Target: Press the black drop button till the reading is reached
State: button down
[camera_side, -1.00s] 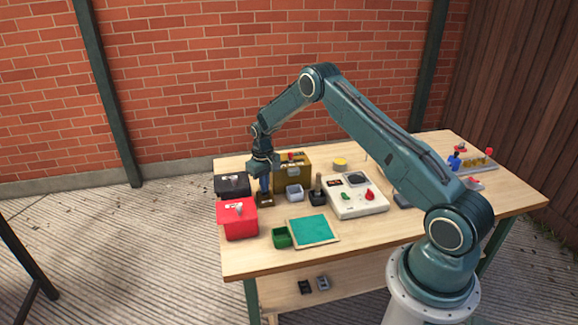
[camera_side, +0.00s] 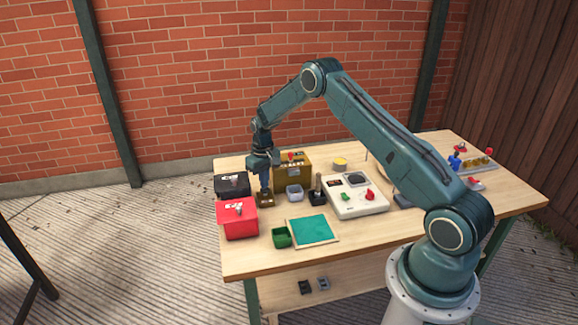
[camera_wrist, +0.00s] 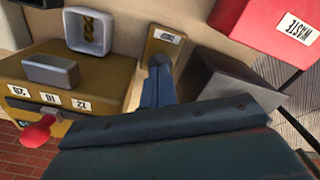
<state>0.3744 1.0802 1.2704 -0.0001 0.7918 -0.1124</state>
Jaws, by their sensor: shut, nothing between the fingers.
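My gripper (camera_side: 265,191) is shut and empty, pointing down just above a small brown block (camera_side: 265,201) on the table. In the wrist view my blue fingers (camera_wrist: 159,64) reach over the near end of the brown plate (camera_wrist: 164,43), which bears a white label. The black button itself does not show in either view; my fingers may hide it. I cannot tell if the fingertips touch anything. No reading is legible.
A red box (camera_side: 236,220) labelled WASTE and a black box (camera_side: 231,185) stand left of my gripper. A grey tub (camera_side: 294,194), black lever unit (camera_side: 317,197) and white console (camera_side: 358,207) stand right. A green tray (camera_side: 282,238) and teal mat (camera_side: 312,230) lie in front.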

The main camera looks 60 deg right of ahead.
jog(key=shift+r, duration=1.9)
jog(key=shift+r, duration=0.2)
jog(key=s+a+r+t, duration=0.1)
jog(key=s+a+r, duration=0.3)
jog(key=r, duration=0.5)
jog(key=s+a+r+n+t, duration=0.1)
jog(key=s+a+r, duration=0.35)
jog(key=r, duration=0.35)
jog(key=s+a+r+t, duration=0.1)
jog(key=s+a+r, duration=0.35)
jog(key=r, duration=0.45)
jog(key=s+a+r+n+t, duration=0.1)
jog(key=s+a, duration=0.3)
jog(key=s, duration=0.7)
jog(key=s+a+r+n+t, duration=0.1)
jog(key=s+a, duration=0.3)
jog(key=s, duration=0.8)
jog(key=shift+r+t, duration=0.3)
jog(key=shift+r, duration=0.45)
